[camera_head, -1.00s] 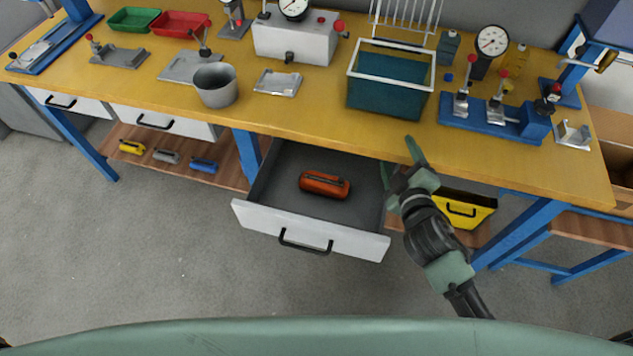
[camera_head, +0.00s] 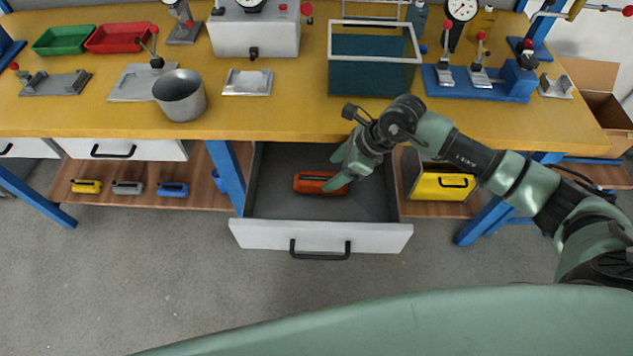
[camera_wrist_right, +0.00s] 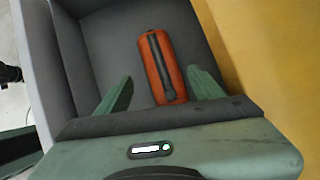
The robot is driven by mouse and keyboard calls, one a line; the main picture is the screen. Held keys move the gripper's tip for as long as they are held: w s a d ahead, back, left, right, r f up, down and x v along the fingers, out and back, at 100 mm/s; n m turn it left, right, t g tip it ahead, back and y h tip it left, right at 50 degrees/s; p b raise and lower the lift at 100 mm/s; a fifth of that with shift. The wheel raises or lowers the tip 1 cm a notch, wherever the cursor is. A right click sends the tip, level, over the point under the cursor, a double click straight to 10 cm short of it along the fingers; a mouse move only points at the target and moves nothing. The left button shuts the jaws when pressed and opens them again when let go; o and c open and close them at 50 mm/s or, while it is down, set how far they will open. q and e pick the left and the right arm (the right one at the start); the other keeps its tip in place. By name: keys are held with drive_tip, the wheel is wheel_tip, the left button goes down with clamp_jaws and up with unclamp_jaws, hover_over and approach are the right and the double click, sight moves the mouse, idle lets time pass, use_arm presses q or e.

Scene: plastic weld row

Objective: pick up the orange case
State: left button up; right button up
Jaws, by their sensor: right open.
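The orange case (camera_head: 312,183) lies flat in the open grey drawer (camera_head: 275,205) under the workbench. It has a dark handle strip along its top, seen in the right wrist view (camera_wrist_right: 168,62). My right gripper (camera_head: 336,170) reaches down into the drawer at the case's right end and hides part of it. In the right wrist view its two fingers (camera_wrist_right: 160,88) are open, one at each side of the near part of the case. I cannot tell whether they touch it. My left gripper is not in view.
The yellow workbench top (camera_head: 290,110) overhangs the back of the drawer. A yellow case (camera_head: 440,187) sits on the shelf right of the drawer. Small yellow, grey and blue cases (camera_head: 172,189) lie on the left shelf. A teal bin (camera_head: 370,75) stands on the bench above.

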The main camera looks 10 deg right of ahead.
sight(322, 179)
drive_tip(key=x, duration=0.6)
drive_tip(key=shift+w+a+f+p, duration=0.2)
drive_tip(key=shift+f+p, duration=0.1)
drive_tip(key=shift+p, duration=0.05)
drive_tip(key=c, duration=1.3)
